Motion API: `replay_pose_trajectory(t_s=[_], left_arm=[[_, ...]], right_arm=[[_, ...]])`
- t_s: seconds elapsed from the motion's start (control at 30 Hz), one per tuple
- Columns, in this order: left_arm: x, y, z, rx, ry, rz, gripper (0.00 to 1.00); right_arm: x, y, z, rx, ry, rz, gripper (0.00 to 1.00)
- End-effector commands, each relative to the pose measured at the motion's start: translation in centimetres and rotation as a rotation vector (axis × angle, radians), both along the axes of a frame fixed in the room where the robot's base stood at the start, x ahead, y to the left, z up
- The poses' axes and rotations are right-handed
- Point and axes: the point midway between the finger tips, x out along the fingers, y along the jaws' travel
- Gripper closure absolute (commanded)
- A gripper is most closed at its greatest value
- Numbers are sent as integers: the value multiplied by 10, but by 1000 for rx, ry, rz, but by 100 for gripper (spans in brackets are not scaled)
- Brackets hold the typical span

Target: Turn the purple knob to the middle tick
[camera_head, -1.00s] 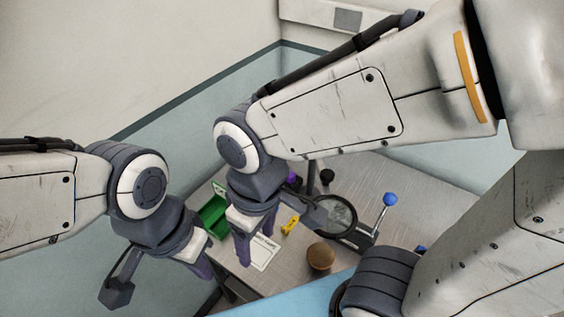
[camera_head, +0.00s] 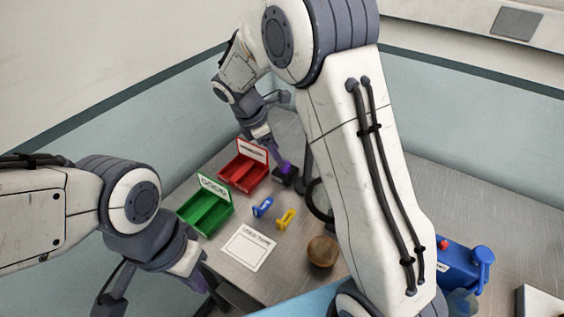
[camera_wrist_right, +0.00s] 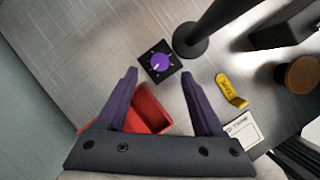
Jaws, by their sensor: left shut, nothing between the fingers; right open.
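The purple knob (camera_wrist_right: 160,62) sits on a black square plate (camera_wrist_right: 149,72) with white tick marks around it. A white mark shows on the knob, but its exact direction is too small to tell. In the head view the black plate (camera_head: 289,179) is partly hidden by my right gripper. My right gripper (camera_head: 281,164) is open above the knob. In the right wrist view its two purple fingers (camera_wrist_right: 160,75) are spread, with the knob between and slightly beyond the tips, not visibly touching. My left gripper (camera_head: 197,266) is shut and empty at the lower left, away from the knob.
A black post base (camera_wrist_right: 190,40) stands close beside the knob plate. A red bin (camera_head: 243,180), a green bin (camera_head: 208,212), blue (camera_head: 262,207) and yellow (camera_head: 285,219) pieces, a white card (camera_head: 248,247) and a brown round object (camera_head: 322,251) are on the table.

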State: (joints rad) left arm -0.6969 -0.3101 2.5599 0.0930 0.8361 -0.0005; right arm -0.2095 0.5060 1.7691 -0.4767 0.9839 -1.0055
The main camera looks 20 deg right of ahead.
Motion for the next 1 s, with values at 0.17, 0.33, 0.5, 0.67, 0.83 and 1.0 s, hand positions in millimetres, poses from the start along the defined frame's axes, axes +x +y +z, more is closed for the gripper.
replay_pose_trajectory(t_s=[0.17, 0.33, 0.5, 0.67, 0.83, 1.0], left_arm=[[0, 0, 1, 0, 0, 0, 100], [0, 0, 1, 0, 0, 0, 100], [0, 0, 1, 0, 0, 0, 100], [0, 0, 1, 0, 0, 0, 100], [0, 0, 1, 0, 0, 0, 100], [0, 0, 1, 0, 0, 0, 100]], right_arm=[[0, -13, -29, 0, 2, -2, 32], [0, -19, -44, 1, 0, -2, 32], [1, -20, -49, 2, -2, -1, 32], [1, -20, -49, 2, -1, -2, 32], [1, -20, -48, 2, -1, -2, 89], [1, -20, -48, 2, -1, -3, 100]])
